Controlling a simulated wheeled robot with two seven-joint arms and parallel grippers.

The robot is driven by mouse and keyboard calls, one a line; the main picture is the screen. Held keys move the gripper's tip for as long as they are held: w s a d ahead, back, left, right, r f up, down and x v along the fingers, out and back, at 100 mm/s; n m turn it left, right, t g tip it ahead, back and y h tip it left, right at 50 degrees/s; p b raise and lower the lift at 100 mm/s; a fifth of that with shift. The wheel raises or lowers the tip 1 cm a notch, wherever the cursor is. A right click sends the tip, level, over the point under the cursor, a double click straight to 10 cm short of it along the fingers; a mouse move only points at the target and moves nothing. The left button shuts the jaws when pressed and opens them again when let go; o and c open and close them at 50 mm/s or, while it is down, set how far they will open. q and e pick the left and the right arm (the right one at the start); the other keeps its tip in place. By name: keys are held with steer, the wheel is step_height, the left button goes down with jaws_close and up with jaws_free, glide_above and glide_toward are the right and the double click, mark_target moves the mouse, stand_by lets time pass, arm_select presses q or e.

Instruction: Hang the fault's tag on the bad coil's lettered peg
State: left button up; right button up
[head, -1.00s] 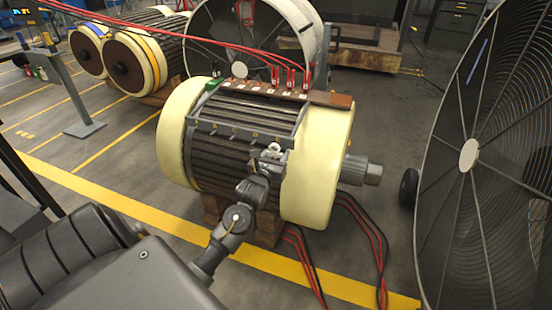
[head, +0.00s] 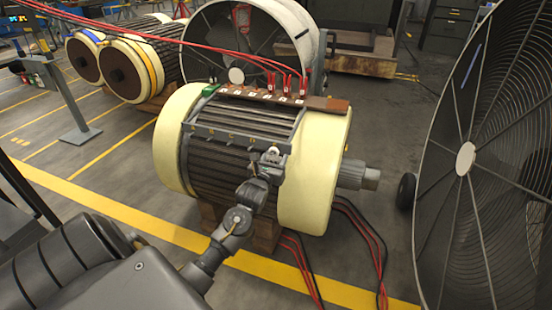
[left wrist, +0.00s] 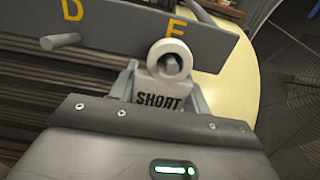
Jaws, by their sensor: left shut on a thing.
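A white tag reading SHORT (left wrist: 160,98), with a ring at its top, is held in my left gripper (left wrist: 163,88). In the left wrist view the ring is over the lower part of the letter E on the grey rail (left wrist: 115,25). A grey peg tip shows inside the ring's hole; I cannot tell how far the ring is onto it. The peg by D (left wrist: 73,42) is bare. In the head view the left gripper (head: 266,168) is at the right end of the rail (head: 215,136) on the motor (head: 240,165). My right gripper is not in view.
A terminal strip (head: 258,95) with red clips (head: 287,84) and a green piece (head: 209,90) tops the motor. Red cables hang above and below. A large fan (head: 490,150) stands at right, another (head: 250,35) behind. Two wound rotors (head: 125,62) lie at back left.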

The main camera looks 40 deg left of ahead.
arm_select(q)
steer(key=shift+f, duration=0.1)
stand_by(0.4)
steer(key=shift+p, duration=0.35)
steer(key=shift+f, duration=0.1)
steer(key=o, duration=0.8)
steer(key=shift+o, duration=0.2)
